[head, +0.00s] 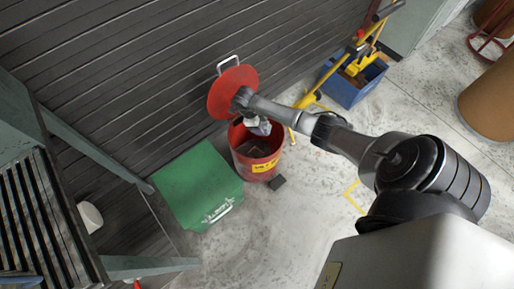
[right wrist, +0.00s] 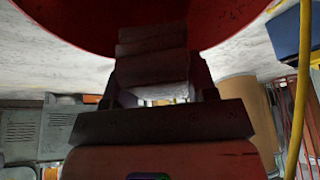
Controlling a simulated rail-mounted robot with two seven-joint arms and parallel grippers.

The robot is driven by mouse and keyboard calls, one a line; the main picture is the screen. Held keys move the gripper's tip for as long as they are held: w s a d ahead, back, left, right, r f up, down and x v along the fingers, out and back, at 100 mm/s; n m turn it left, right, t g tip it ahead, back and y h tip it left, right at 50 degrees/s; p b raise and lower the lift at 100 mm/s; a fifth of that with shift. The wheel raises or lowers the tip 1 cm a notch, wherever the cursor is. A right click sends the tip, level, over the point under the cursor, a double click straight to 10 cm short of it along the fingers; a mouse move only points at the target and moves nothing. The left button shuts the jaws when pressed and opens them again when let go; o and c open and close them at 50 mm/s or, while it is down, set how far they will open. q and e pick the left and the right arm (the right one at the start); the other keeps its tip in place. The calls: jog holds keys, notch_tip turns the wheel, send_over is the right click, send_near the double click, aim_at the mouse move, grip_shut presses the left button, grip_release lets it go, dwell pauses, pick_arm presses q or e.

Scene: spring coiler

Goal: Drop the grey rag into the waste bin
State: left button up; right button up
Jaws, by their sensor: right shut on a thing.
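The red waste bin (head: 257,165) stands on the floor with its round red lid (head: 232,92) tipped up against the wall behind it. My right gripper (head: 254,123) is over the bin's open mouth, near the rim and in front of the lid. It is shut on the grey rag (head: 264,129), which hangs at the mouth. In the right wrist view a grey folded shape, seemingly the rag (right wrist: 152,65), is at the fingers, with a dark red curved surface behind it. My left gripper is not in view.
A green box (head: 198,188) stands left of the bin. A blue mop bucket (head: 352,84) with yellow parts stands to the right, and a brown drum (head: 488,105) farther right. A slatted metal rack (head: 45,220) is at left.

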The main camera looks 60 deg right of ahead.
jog(key=o, duration=1)
jog(key=shift+r, duration=0.1)
jog(key=shift+w+r+p, duration=0.15)
jog(key=shift+r+p, duration=0.2)
jog(key=shift+r, duration=0.05)
jog(key=p+v, duration=0.2)
jog(key=v, duration=0.3)
jog(key=shift+p, duration=0.35)
jog(key=shift+w+a+r+p, duration=0.1)
jog(key=shift+w+r+p, duration=0.2)
jog(key=shift+r, duration=0.4)
jog(key=shift+a, duration=0.1)
